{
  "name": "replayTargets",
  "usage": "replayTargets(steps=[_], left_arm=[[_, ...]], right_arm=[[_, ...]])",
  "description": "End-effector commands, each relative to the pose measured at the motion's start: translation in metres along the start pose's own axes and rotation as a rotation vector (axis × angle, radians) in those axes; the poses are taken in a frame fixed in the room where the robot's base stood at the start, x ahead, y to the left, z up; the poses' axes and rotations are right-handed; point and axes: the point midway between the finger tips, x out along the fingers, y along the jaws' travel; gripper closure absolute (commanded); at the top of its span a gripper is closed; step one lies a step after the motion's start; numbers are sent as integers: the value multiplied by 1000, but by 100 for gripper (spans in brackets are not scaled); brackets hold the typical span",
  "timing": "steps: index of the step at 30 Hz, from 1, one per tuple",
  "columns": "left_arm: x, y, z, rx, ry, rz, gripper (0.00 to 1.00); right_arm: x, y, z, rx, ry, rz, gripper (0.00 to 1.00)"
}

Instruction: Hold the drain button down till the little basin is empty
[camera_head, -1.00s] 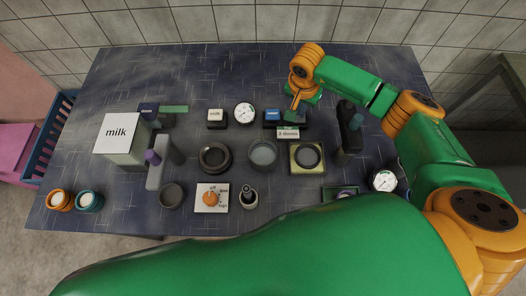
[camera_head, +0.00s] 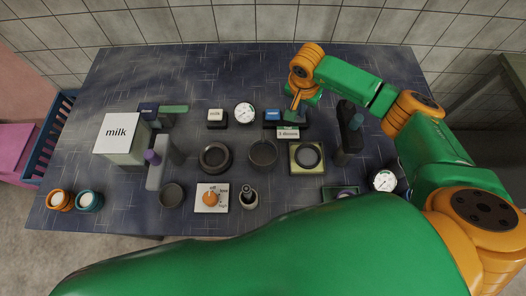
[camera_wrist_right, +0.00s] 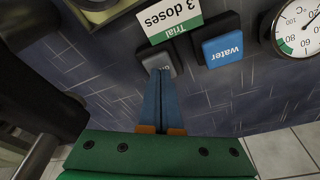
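The little basin (camera_head: 262,154), a round dark dish, is in the middle of the table, between a dark ring and a square yellowish stand. Its inside looks dark, with no pale liquid surface visible. My right gripper (camera_head: 295,108) is at the back of the table, right of the blue water button (camera_head: 272,114). In the right wrist view its fingers (camera_wrist_right: 160,74) are together, tips at a grey button (camera_wrist_right: 155,60) beside the water button (camera_wrist_right: 222,47). The fingers partly cover the grey button, and its label is not readable. My left gripper is not in view.
A "Trial 3 doses" sign (camera_head: 289,133) stands in front of the buttons. A gauge (camera_head: 244,113) and a pale button (camera_head: 216,115) are to the left. A milk box (camera_head: 119,135) and an orange knob (camera_head: 211,198) stand further left and front.

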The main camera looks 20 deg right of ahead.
Motion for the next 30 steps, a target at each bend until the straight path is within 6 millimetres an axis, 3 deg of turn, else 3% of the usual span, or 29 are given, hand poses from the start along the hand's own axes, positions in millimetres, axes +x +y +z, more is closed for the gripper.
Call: replayTargets(steps=[14,20,26,30], left_arm=[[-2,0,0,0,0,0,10],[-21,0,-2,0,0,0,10],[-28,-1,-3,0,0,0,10],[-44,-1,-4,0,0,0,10]], right_arm=[[-3,0,-1,0,0,0,100],[-30,0,-6,0,1,0,100],[-40,0,-8,0,1,0,100],[-61,0,-13,0,1,-1,100]])
